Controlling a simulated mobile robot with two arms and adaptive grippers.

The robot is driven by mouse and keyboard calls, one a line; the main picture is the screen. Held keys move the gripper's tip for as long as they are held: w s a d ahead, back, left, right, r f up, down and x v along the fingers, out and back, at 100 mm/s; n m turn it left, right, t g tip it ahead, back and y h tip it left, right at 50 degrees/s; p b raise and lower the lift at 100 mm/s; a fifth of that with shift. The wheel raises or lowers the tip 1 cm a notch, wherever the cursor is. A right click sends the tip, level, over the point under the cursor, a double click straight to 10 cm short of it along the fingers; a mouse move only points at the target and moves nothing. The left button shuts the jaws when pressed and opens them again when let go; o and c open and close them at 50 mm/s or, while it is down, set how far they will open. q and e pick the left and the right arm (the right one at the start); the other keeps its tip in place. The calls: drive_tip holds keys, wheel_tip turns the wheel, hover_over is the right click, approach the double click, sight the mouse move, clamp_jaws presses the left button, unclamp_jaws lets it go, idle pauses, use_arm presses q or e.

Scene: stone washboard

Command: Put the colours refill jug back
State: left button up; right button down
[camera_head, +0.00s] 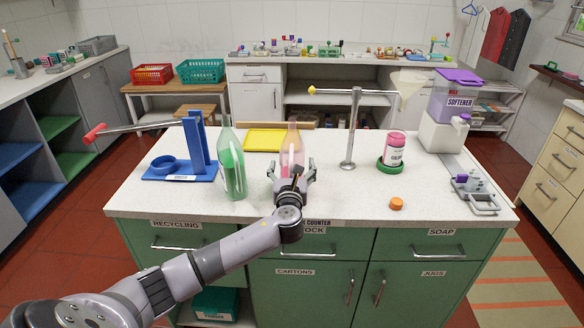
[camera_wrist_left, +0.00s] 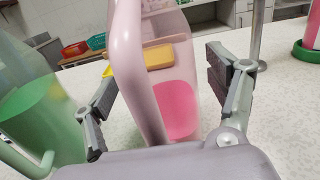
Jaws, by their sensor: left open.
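A translucent pink jug (camera_head: 292,150) with pink liquid low inside stands upright on the white counter. It fills the middle of the left wrist view (camera_wrist_left: 150,60), its handle towards me. My left gripper (camera_head: 292,174) is open, with one finger on each side of this jug; in the wrist view both fingers (camera_wrist_left: 158,88) look apart from it. A similar green jug (camera_head: 232,165) with green liquid stands to its left. I can read no label on either jug, so I cannot tell which is the colours refill. My right gripper is not in view.
A blue stand (camera_head: 196,150) is at left. A yellow tray (camera_head: 264,140) lies behind the jugs. A metal post (camera_head: 351,135), a pink labelled bottle (camera_head: 393,150) on a green base (camera_head: 390,167), an orange cap (camera_head: 396,203) and a softener dispenser (camera_head: 450,115) are at right.

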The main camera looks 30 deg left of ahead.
use_arm(q)
drive_tip(key=b+v, duration=0.1)
drive_tip(key=v, duration=1.1)
drive_tip(key=s+d+f+n+g+h, duration=0.1)
drive_tip(key=d+f+n+h, duration=0.4)
drive_tip(key=f, duration=0.5)
drive_tip(key=s+d+f+n+g+h, duration=0.25)
drive_tip(key=d+f+n, duration=0.4)
drive_tip(key=f, duration=0.45)
drive_tip(key=s+f+n+g+h, duration=0.1)
drive_tip(key=s+f+n, duration=0.1)
drive_tip(key=s+f, duration=0.35)
drive_tip(key=s+f+n+g, duration=0.2)
drive_tip(key=f, duration=0.7)
drive_tip(key=s+f+n+g+h, duration=0.1)
drive_tip(key=s+f+n, duration=0.15)
drive_tip(key=f, duration=0.55)
drive_tip(key=s+f+n+g, duration=0.2)
drive_tip(key=s+f, duration=0.4)
drive_tip(key=s, duration=0.5)
drive_tip(key=s+f+n+g, duration=0.2)
drive_tip(key=s+f+n, duration=0.2)
drive_tip(key=s, duration=0.8)
drive_tip(key=s+f+n+g, duration=0.2)
drive_tip(key=s+f, duration=0.6)
drive_tip(key=s, duration=0.4)
drive_tip(key=shift+d+f+n+g, duration=0.3)
drive_tip(key=shift+f+n+g, duration=0.05)
drive_tip(key=shift+n, duration=0.25)
